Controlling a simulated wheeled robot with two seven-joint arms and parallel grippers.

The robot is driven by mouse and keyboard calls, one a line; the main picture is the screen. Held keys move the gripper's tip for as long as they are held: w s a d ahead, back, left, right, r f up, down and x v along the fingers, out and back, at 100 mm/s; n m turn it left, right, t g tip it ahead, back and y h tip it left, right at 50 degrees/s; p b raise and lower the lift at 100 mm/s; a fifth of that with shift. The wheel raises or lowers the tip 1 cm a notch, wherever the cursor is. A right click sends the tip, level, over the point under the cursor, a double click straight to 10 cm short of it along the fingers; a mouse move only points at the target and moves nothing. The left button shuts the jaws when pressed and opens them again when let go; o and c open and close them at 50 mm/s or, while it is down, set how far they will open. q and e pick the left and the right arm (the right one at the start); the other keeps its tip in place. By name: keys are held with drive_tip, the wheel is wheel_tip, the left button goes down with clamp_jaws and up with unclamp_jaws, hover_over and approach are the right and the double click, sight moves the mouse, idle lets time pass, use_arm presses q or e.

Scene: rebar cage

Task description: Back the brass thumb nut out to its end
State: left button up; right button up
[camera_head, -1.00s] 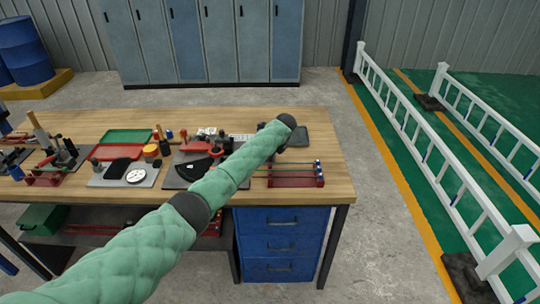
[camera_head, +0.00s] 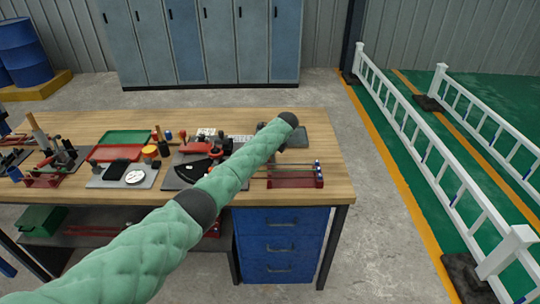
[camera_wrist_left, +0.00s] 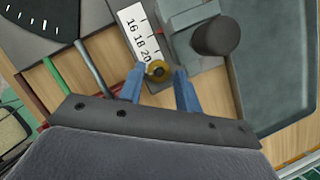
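The brass thumb nut (camera_wrist_left: 158,70) shows in the left wrist view as a small yellow ring with a dark centre, beside a white scale (camera_wrist_left: 138,35) marked 16, 18, 20. My left gripper (camera_wrist_left: 161,72) has its two blue fingers apart, one on each side of the nut. A narrow gap seems to show at the right finger; contact at the left finger is unclear. In the head view my green left arm reaches over the bench and hides the nut and fingers. My right gripper is in neither current view.
A grey block with a dark round knob (camera_wrist_left: 218,37) stands close beyond the nut. A black dial plate (camera_wrist_left: 45,20) lies at upper left. The wooden bench (camera_head: 335,170) carries a red rack (camera_head: 292,180), a green tray (camera_head: 127,137) and several tools.

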use_arm(q)
drive_tip(key=shift+s+d+r, duration=0.1)
drive_tip(key=shift+r, duration=0.1)
drive_tip(key=b+v, duration=0.2)
drive_tip(key=v, duration=0.3)
drive_tip(key=shift+d+r, duration=0.1)
drive_tip(key=shift+r, duration=0.25)
drive_tip(key=shift+b+v, duration=0.35)
drive_tip(key=shift+v, duration=0.4)
use_arm(e)
drive_tip(key=shift+w+a+r, duration=0.3)
drive_tip(key=shift+a+r, duration=0.1)
drive_tip(key=shift+r, duration=0.35)
drive_tip(key=shift+w+a+r, duration=0.35)
drive_tip(key=shift+r, duration=0.35)
drive_tip(key=shift+w+a+r, duration=0.3)
drive_tip(key=shift+a+r, duration=0.1)
drive_tip(key=shift+r, duration=0.35)
